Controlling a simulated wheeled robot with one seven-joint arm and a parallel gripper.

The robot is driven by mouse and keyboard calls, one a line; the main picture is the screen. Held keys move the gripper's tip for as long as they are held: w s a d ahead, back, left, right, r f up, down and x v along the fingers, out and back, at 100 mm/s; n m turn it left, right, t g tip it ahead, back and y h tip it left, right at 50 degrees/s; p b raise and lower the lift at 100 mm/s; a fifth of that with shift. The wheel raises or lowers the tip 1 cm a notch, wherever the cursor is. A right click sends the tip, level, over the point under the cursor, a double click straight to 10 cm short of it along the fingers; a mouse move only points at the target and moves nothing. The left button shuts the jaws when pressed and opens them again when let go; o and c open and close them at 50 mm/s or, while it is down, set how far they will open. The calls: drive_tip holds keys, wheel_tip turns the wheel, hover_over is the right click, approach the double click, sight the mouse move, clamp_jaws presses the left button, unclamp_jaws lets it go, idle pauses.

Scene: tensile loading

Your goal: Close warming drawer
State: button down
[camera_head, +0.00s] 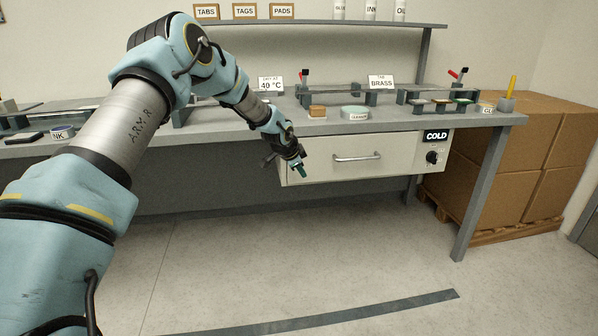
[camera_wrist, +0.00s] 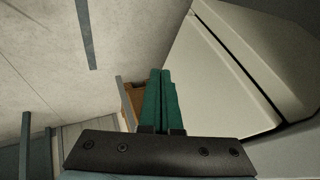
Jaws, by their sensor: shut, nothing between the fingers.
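The warming drawer (camera_head: 325,163) is a pale grey front with a silver bar handle (camera_head: 357,157), set under the bench. Its front looks nearly in line with the control panel beside it; I cannot tell whether a small gap remains. My gripper (camera_head: 302,172) is shut and empty, pointing down near the left end of the drawer front. Contact with the front cannot be made out. In the wrist view the green fingers (camera_wrist: 161,78) lie together, with a pale drawer-unit panel (camera_wrist: 205,85) to their right. The handle is not clear there.
The control panel has a COLD display (camera_head: 436,135) and a black knob (camera_head: 432,157). Cardboard boxes (camera_head: 535,170) stand at right. The floor (camera_head: 330,260) in front is clear.

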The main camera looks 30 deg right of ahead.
drive_tip(key=v, duration=0.9)
drive_tip(key=shift+r+b, duration=0.25)
drive_tip(key=shift+b, duration=0.05)
